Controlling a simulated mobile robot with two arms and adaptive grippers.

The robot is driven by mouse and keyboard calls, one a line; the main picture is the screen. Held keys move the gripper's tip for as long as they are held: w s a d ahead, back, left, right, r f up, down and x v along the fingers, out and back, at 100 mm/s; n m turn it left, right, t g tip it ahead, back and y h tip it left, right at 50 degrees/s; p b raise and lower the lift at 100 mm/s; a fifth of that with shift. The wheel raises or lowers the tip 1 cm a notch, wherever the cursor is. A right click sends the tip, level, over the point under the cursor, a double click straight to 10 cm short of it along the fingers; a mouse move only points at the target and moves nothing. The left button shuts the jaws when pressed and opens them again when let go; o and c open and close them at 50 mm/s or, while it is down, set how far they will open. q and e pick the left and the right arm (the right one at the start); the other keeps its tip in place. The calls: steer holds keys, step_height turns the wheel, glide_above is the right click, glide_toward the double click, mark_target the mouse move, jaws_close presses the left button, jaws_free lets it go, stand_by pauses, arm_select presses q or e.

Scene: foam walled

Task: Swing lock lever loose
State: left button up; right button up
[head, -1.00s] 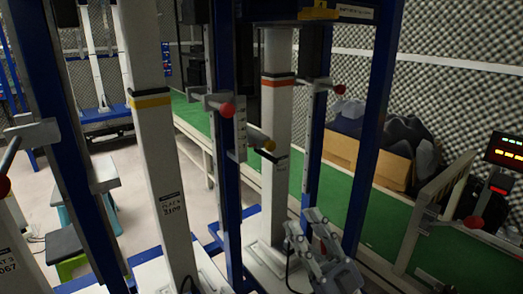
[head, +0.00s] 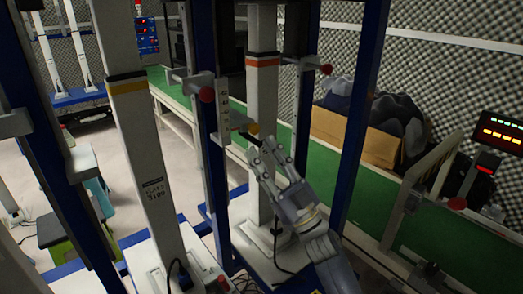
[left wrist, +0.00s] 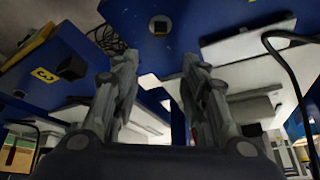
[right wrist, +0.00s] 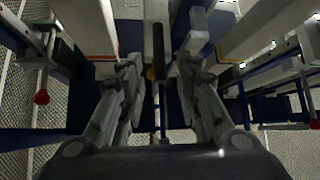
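My right gripper (head: 265,148) is open, just below the knob in the head view; I see no contact. It also shows open in the right wrist view (right wrist: 160,65). My left gripper (left wrist: 157,68) is open and empty in the left wrist view, and outside the head view.
White columns with a yellow band (head: 127,87) and an orange band (head: 262,60) stand among blue posts. Red-knobbed levers (head: 206,94) (head: 326,69) stick out nearby. Behind are a green conveyor (head: 325,160), a cardboard box (head: 345,136) and foam walls.

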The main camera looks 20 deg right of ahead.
steer(key=shift+w+a+r, duration=0.2)
steer(key=shift+w+r, duration=0.2)
steer(key=shift+r, duration=0.05)
jaws_close()
